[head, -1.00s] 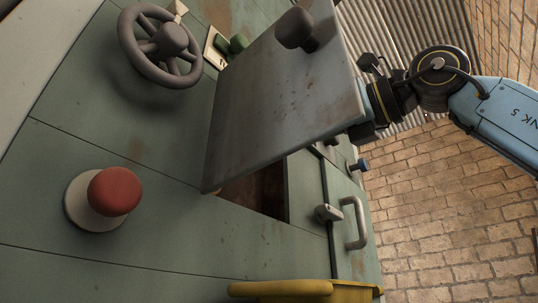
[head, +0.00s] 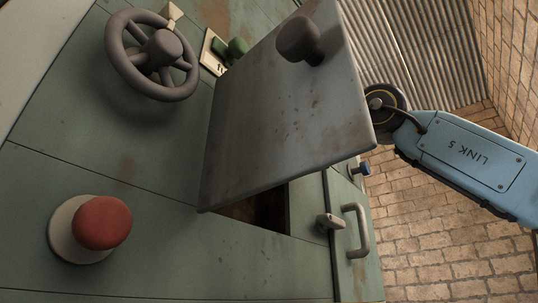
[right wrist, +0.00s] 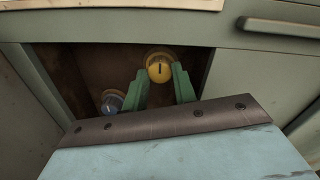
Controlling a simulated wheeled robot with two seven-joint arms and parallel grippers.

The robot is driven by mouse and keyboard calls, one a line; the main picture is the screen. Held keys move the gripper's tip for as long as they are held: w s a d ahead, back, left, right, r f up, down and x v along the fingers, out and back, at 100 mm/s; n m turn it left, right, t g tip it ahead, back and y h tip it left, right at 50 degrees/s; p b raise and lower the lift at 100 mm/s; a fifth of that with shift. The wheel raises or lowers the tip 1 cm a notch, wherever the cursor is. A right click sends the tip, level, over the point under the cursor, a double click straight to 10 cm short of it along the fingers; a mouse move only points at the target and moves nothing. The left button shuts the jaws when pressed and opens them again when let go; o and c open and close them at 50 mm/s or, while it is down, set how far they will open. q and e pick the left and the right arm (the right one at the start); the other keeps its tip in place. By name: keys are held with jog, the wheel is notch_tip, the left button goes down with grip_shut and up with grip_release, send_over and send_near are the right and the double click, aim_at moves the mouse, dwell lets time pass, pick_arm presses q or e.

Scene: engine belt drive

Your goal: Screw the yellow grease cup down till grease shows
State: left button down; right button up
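The yellow grease cup (right wrist: 159,72) sits in a dark recess in the right wrist view, with a dark mark across its face. My right gripper (right wrist: 160,67) is there too, its two green fingers apart, tips beside the cup's left and right sides. I cannot tell whether they touch it. A blue cup (right wrist: 112,103) is lower left of it in the same recess. In the head view the raised hatch door (head: 285,105) hides my right gripper and the cups; my right arm comes in from the right behind it. My left gripper is not in view.
The head view shows a green panel with a grey handwheel (head: 152,55), a red mushroom button (head: 102,222), a green knob (head: 236,47), a latch (head: 329,222) and a grey handle (head: 357,231). The dark hatch opening (head: 262,208) shows below the door.

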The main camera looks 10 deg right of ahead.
jog(key=shift+c, duration=1)
jog(key=shift+m, duration=0.3)
jog(key=shift+m+t+h+b, duration=0.25)
jog(key=shift+m+b, duration=1.9)
jog(key=shift+m, duration=6.6)
jog(key=shift+m+t+h+b, duration=0.25)
jog(key=shift+m+b, duration=1.85)
jog(key=shift+m, duration=6.65)
jog(key=shift+f+m, duration=0.1)
jog(key=shift+m, duration=0.6)
